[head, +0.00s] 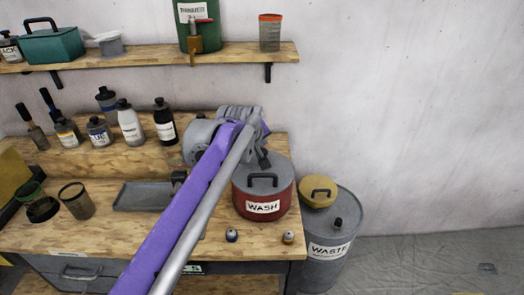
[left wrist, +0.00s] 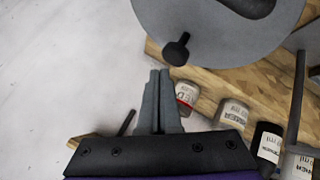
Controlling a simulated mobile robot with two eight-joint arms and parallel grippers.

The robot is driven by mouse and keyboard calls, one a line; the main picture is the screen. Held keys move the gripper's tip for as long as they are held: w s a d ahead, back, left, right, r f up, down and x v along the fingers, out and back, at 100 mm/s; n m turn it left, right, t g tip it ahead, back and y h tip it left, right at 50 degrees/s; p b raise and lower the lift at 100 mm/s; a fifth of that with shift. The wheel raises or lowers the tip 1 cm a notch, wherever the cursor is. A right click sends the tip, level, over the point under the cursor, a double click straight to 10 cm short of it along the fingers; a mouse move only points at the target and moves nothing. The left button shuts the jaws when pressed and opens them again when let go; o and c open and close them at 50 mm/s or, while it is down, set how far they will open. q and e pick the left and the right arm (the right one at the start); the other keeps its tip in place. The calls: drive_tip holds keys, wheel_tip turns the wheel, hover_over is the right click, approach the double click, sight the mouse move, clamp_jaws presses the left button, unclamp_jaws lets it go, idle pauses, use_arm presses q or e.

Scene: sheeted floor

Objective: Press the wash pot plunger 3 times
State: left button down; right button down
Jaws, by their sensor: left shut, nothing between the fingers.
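The wash pot (head: 263,208) is a red pot with a grey lid and a dark handle, labelled WASH. It stands at the right end of the wooden bench. My left gripper (head: 264,160) is at the far edge of its lid in the head view; I cannot tell whether it touches. In the left wrist view my left gripper (left wrist: 157,75) has its fingers together and empty. Beyond the fingertips is a grey round surface (left wrist: 205,35) with a black knob (left wrist: 177,48); I cannot tell whether this is the pot's plunger. My right gripper is not in view.
Several bottles (head: 130,125) stand on the back ledge. A grey tray (head: 140,197) lies left of the pot. A wall shelf (head: 150,60) is above.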

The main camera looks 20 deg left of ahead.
sight(263, 151)
use_arm(q)
drive_tip(key=shift+f, duration=0.1)
idle(0.7)
drive_tip(key=shift+f, duration=0.35)
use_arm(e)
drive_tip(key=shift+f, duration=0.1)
